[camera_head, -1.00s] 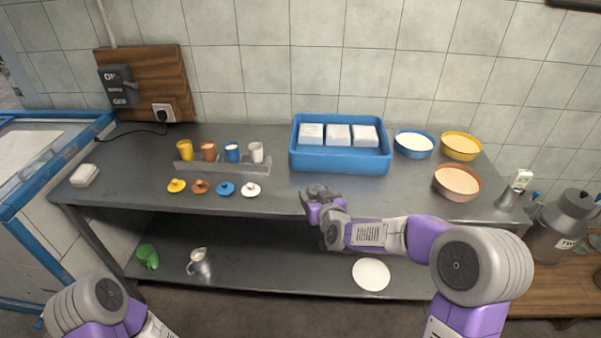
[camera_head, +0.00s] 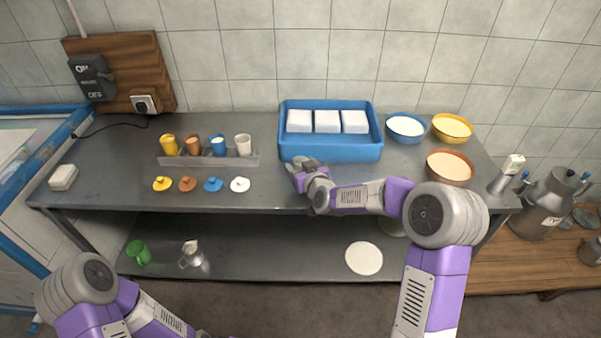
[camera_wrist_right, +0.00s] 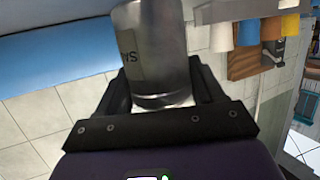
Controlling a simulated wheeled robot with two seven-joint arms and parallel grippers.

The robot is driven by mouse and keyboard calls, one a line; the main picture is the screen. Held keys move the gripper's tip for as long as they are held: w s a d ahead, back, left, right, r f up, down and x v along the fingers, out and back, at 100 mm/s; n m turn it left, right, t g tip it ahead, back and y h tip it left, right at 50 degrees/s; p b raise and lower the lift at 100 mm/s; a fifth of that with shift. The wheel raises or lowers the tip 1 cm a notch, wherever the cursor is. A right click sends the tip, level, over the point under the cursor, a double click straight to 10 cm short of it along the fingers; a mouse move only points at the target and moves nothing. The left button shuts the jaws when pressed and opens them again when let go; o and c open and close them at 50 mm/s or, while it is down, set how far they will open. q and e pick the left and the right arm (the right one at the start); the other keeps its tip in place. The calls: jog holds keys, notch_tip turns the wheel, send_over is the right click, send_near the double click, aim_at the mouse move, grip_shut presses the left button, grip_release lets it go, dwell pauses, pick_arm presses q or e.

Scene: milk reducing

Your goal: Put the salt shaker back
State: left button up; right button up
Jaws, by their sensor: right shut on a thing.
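The salt shaker (camera_wrist_right: 152,50) is a grey metal cylinder with dark lettering, partly cut off at the top of the right wrist view. My right gripper (camera_wrist_right: 160,88) is shut on it, with one dark finger on each side. In the head view my right gripper (camera_head: 298,168) is over the counter, just in front of the blue tub; the shaker is mostly hidden or too small there to make out. My left arm shows at the lower left, but its gripper is out of the picture.
The blue tub (camera_head: 330,152) holds white blocks. Left of it stands a rack (camera_head: 207,160) with coloured cups; several lids lie in front. Bowls (camera_head: 449,167) stand at the right. The steel counter (camera_head: 110,165) has free room between rack and white block (camera_head: 63,177).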

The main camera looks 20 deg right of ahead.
jog(key=shift+w+f, duration=0.1)
jog(key=shift+f, duration=0.75)
jog(key=shift+f+b, duration=0.2)
jog(key=shift+b, duration=0.15)
jog(key=o, duration=1.2)
jog(key=shift+r, duration=0.1)
jog(key=shift+r+p, duration=0.2)
jog(key=shift+p, duration=0.2)
jog(key=p+v, duration=0.1)
jog(key=v, duration=1.1)
